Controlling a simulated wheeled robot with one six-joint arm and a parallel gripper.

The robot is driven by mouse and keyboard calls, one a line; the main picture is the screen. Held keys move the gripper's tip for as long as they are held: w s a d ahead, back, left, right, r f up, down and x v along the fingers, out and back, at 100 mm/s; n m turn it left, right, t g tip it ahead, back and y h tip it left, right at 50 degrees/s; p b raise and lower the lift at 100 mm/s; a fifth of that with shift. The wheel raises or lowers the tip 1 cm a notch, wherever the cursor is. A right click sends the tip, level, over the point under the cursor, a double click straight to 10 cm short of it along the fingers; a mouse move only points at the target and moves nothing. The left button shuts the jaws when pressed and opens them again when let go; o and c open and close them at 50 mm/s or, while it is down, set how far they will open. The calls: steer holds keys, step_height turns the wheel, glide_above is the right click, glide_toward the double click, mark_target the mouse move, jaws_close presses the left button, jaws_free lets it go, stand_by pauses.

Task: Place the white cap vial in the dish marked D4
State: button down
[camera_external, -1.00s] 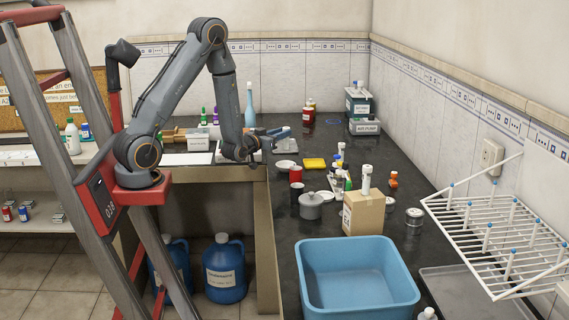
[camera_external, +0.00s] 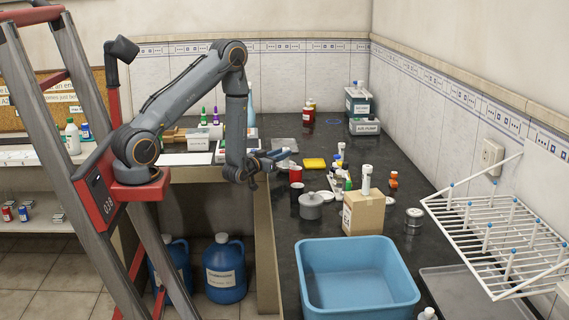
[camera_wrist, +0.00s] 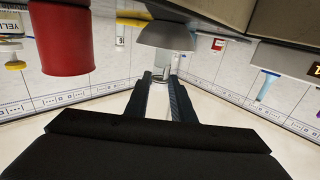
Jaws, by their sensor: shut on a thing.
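My gripper (camera_external: 284,153) is over the near-left edge of the dark bench in the external view. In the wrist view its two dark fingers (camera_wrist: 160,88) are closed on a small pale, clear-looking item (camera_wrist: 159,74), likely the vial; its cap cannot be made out. A small white dish (camera_external: 291,164) lies close to the fingertips in the external view, partly hidden by the gripper. A grey-white bowl shape (camera_wrist: 166,36), perhaps this dish, is just beyond the fingertips in the wrist view. No D4 mark is readable.
A red can (camera_external: 296,174) stands close to the gripper; it also shows in the wrist view (camera_wrist: 66,40). A blue basin (camera_external: 357,304) stands in front.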

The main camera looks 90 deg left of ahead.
steer(key=shift+f, duration=0.2)
steer(key=c, duration=1.5)
jaws_free()
steer(key=shift+r, duration=0.15)
steer(key=shift+s+d, duration=0.1)
steer(key=shift+d, duration=0.05)
steer(key=shift+p+v, duration=0.45)
steer(key=shift+v, duration=5.35)
steer(key=shift+r, duration=0.1)
